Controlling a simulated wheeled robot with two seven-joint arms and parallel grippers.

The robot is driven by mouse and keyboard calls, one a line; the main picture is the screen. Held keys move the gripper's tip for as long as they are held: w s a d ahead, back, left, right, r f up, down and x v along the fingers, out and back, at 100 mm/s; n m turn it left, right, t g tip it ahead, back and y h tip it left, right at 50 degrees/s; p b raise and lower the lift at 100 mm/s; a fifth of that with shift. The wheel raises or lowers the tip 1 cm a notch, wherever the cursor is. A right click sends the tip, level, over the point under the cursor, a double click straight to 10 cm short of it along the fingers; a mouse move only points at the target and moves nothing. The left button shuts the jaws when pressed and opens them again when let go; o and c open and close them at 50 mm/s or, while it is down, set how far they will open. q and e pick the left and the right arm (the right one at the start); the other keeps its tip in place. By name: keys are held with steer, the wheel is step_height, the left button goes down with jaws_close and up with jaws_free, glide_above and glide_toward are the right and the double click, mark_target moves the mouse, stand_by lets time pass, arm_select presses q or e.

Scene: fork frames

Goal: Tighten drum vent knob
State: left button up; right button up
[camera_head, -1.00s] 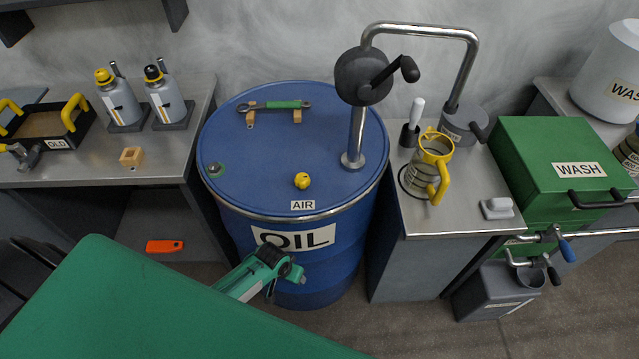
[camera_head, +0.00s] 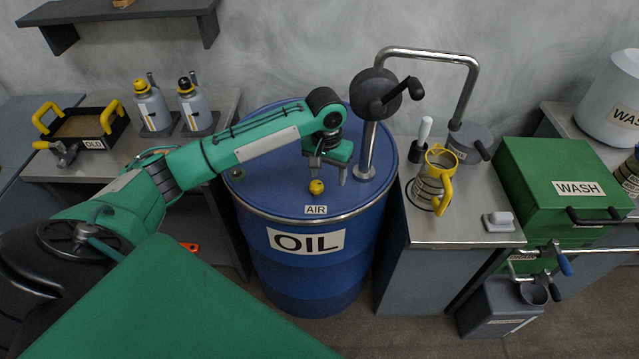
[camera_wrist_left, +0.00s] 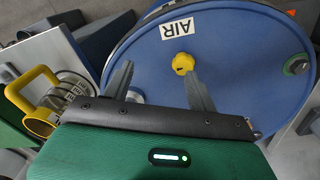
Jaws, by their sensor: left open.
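The yellow vent knob (camera_head: 316,187) sits on the top of the blue oil drum (camera_head: 285,205), just behind the AIR label (camera_head: 316,210). My left gripper (camera_head: 326,180) is above the drum top, pointing down, open and empty, close behind the knob. In the left wrist view the knob (camera_wrist_left: 183,63) shows beyond the fingertips, nearer the right finger, and the AIR label (camera_wrist_left: 178,27) lies past it. The left gripper (camera_wrist_left: 160,78) has its fingers spread wide there. I cannot tell whether a finger touches the drum. My right gripper is not in view.
The crank pump (camera_head: 375,94) rises from the drum's right rear. A yellow-handled jug (camera_head: 434,180) stands on the right bench. A green WASH box (camera_head: 560,170) is further right. Two bottles (camera_head: 153,108) and the OLD tray (camera_head: 77,125) are on the left bench.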

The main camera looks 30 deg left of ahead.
arm_select(q)
steer(key=n, duration=0.2)
glide_toward(316, 184)
step_height(316, 184, down, 10)
steer(key=p, duration=0.2)
steer(key=shift+w+d+r+p, duration=0.15)
steer(key=shift+r+p, duration=0.05)
steer(key=shift+p, duration=0.2)
steer(key=c, duration=1)
steer(key=shift+r+m, duration=0.1)
steer(key=shift+m, duration=0.2)
